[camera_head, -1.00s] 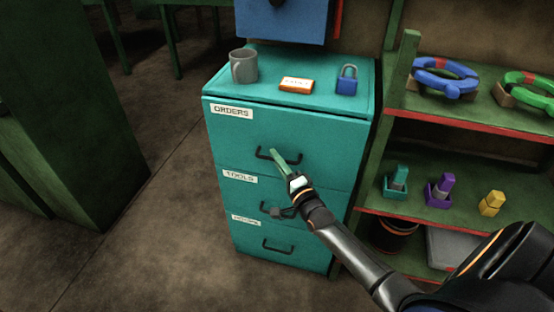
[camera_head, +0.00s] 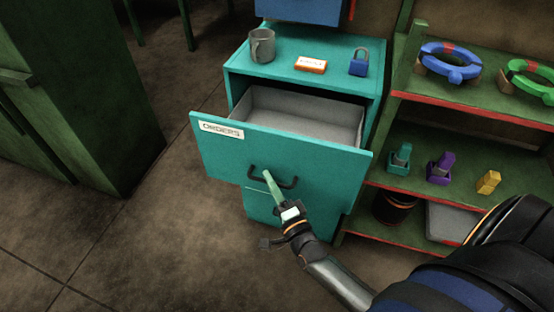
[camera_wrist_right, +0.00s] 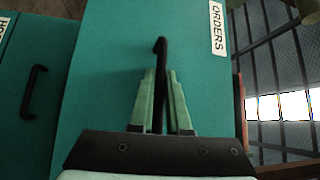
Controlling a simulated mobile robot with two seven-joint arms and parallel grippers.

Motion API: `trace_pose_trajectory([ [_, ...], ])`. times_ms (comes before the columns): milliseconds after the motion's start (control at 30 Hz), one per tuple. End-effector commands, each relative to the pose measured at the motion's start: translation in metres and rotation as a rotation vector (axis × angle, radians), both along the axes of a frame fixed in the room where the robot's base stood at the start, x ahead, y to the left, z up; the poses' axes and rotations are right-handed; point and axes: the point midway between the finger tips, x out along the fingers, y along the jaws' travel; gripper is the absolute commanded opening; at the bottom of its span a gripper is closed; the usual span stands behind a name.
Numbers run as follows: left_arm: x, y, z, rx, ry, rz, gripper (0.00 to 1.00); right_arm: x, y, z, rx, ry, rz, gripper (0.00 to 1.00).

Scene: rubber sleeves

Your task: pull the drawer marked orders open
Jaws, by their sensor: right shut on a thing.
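The teal drawer (camera_head: 310,152) marked ORDERS, the top one of the cabinet, stands well open in the head view. Its grey inside (camera_head: 300,112) shows empty where visible. The white label (camera_head: 221,129) is on its front at the left. My right gripper (camera_head: 270,182) is shut on the black handle (camera_head: 288,183) of this drawer. In the right wrist view the two green fingers (camera_wrist_right: 160,100) lie on either side of the handle (camera_wrist_right: 160,52), with the ORDERS label (camera_wrist_right: 218,28) at the upper right. My left gripper is not in view.
On the teal cabinet top (camera_head: 330,83) stand a grey mug (camera_head: 262,46), an orange-and-white box (camera_head: 311,65) and a blue padlock (camera_head: 359,62). A green shelf (camera_head: 430,105) with rings and small blocks stands close on the right.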

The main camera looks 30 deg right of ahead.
Motion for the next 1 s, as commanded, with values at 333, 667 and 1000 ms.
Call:
trace_pose_trajectory([
  [333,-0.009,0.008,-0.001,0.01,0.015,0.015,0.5,-0.025,0.028,0.0,0.0,0.001,-0.002,0.0],
  [667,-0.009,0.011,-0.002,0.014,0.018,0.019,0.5,-0.027,0.03,0.0,-0.001,-0.001,-0.002,0.0],
  [1000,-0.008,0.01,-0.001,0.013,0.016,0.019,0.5,-0.027,0.031,0.0,0.0,-0.001,-0.002,0.4],
])
